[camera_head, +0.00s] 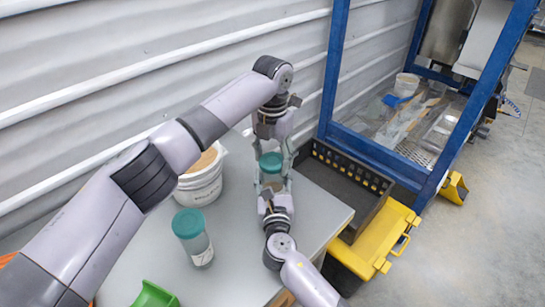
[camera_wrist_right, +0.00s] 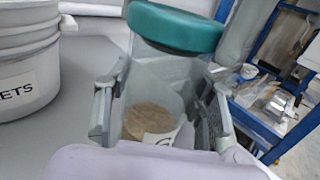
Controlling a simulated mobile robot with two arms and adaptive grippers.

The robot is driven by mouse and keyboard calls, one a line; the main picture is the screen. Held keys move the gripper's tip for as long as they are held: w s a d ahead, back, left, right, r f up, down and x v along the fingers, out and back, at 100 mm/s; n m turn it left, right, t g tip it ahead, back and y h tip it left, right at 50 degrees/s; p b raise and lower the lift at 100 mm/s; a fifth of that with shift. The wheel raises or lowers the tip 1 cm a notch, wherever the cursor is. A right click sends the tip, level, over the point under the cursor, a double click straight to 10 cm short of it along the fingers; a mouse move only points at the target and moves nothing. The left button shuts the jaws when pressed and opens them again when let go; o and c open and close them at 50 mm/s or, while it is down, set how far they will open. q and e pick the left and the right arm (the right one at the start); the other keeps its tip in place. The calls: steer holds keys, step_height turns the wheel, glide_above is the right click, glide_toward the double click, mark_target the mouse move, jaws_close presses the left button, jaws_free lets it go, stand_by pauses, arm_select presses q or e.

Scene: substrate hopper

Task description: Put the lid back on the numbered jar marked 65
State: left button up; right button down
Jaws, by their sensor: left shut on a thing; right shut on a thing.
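A clear jar (camera_wrist_right: 165,80) with brown contents and a partly visible white label stands between the fingers of my right gripper (camera_wrist_right: 160,112) in the right wrist view. The label's number is mostly hidden. A teal lid (camera_wrist_right: 175,27) is over the jar's top; I cannot tell whether it rests on the rim. In the head view, my left gripper (camera_head: 273,157) reaches down from above, shut on the teal lid (camera_head: 270,163). The right gripper, also visible in the head view (camera_head: 273,187), is shut on the jar from the near side.
Another teal-lidded jar (camera_head: 194,238) stands on the grey table (camera_head: 235,255), with a white bucket (camera_head: 200,188) behind it and a green scoop (camera_head: 154,295) in front.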

arm_select(q)
steer(key=shift+r+m, duration=0.1)
steer(key=shift+m, duration=0.3)
steer(key=o, duration=0.8)
steer(key=shift+o, duration=0.2)
steer(key=shift+r, duration=2.2)
steer(key=shift+c, duration=0.4)
